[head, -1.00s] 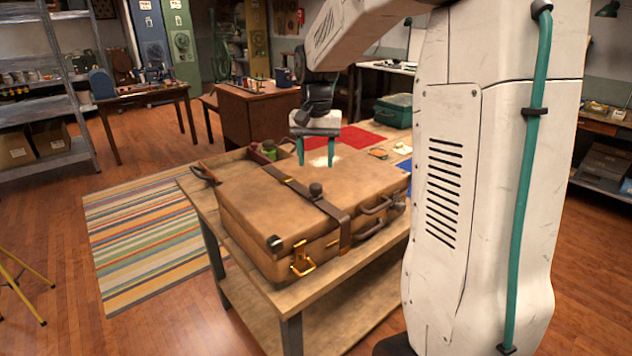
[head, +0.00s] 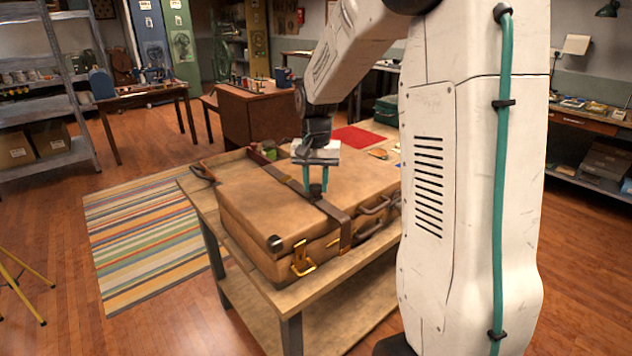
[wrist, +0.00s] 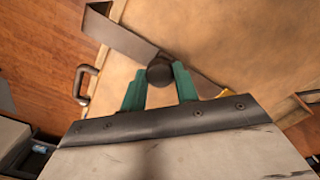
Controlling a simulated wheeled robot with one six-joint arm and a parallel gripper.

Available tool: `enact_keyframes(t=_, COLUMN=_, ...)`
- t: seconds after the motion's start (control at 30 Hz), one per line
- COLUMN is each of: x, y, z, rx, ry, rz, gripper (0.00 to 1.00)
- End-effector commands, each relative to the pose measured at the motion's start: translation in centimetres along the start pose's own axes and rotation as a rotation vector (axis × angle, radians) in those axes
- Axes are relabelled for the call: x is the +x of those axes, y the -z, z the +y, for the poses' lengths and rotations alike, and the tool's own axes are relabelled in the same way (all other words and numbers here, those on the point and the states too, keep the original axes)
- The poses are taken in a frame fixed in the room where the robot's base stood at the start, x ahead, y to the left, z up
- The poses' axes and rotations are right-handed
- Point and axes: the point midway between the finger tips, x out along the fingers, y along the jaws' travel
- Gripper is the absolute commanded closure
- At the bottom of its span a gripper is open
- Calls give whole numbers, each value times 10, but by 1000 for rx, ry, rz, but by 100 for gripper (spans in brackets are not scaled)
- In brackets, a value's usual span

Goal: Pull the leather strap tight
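A tan leather suitcase (head: 262,208) lies closed on a wooden workbench. A dark leather strap (head: 338,213) runs across its lid and down its front, with a round dark knob (head: 316,190) on it. My gripper (head: 316,186) points down over the strap, its teal fingers apart. In the wrist view the knob (wrist: 160,72) appears between the tips of my gripper (wrist: 160,75), and the strap (wrist: 122,40) runs diagonally under them. I cannot tell whether the fingers touch the knob. A brass latch (head: 301,259) hangs open-looking at the suitcase's front corner.
Dark handles (head: 372,205) stick out from the suitcase's front. A red cloth (head: 357,138) and a green box (head: 386,110) are at the bench's far end. A striped rug (head: 150,240) lies to the left. The air above the lid's left part is clear.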

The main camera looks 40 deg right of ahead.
Motion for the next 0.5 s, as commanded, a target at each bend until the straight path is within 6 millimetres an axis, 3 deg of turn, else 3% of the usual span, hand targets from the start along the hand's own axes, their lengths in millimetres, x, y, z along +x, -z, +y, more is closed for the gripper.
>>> enact_keyframes(t=0.5, x=0, y=28, z=-29, rx=0, ry=1, rz=1, gripper=100)
